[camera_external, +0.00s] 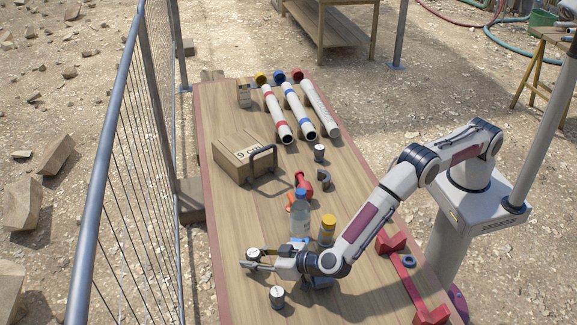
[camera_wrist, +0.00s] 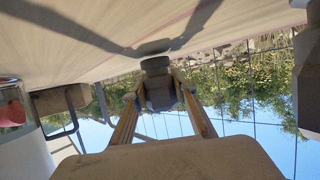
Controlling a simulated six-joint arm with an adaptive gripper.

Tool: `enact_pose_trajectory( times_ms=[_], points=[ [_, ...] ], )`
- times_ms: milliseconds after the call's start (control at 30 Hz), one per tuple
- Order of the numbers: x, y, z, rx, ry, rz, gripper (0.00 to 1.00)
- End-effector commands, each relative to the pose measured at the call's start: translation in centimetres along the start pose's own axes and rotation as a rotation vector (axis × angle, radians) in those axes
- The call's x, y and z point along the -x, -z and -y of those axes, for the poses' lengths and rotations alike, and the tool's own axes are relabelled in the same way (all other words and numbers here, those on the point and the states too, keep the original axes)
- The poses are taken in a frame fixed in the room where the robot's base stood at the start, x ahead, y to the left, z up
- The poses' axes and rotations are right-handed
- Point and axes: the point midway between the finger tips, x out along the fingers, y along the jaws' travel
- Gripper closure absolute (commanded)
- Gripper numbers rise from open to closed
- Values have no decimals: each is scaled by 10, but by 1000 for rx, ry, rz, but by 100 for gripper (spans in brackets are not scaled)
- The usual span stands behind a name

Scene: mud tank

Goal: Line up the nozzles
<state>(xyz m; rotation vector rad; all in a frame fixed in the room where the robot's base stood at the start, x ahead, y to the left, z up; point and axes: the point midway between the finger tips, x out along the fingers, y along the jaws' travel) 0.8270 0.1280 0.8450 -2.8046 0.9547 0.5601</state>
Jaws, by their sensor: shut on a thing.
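Three small dark nozzle-like cylinders with pale tops show in the external view. One stands near the tubes (camera_external: 319,154), one at the table's near left (camera_external: 277,297). The third cylinder (camera_external: 254,253) is between the fingers of my gripper (camera_external: 252,263), near the table's left edge. In the wrist view my gripper (camera_wrist: 160,98) is shut on this dark cylinder (camera_wrist: 159,88). A dark shadow lies close by it on the table; I cannot tell whether it touches the table. A grey faceted object (camera_wrist: 308,82) shows at the wrist view's right edge.
A block marked "9 cm" (camera_external: 232,163) with a dark handle stands mid-left. Three white tubes (camera_external: 297,110) lie at the back. A blue-capped bottle (camera_external: 300,220), a yellow-capped bottle (camera_external: 327,231) and a red object (camera_external: 304,183) are beyond my gripper. A wire fence (camera_external: 140,160) runs along the left.

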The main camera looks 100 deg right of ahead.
Motion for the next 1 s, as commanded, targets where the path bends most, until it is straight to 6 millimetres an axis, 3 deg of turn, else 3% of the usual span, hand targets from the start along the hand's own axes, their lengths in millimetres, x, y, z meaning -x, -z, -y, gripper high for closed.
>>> enact_pose_trajectory(
  times_ms=[667,700,733,1000],
  points=[
    [-3,-7,0,0,0,-1,95],
    [-3,-7,0,-1,0,-1,63],
    [-3,-7,0,-1,0,-1,55],
    [-3,-7,0,-1,0,0,54]
  ],
)
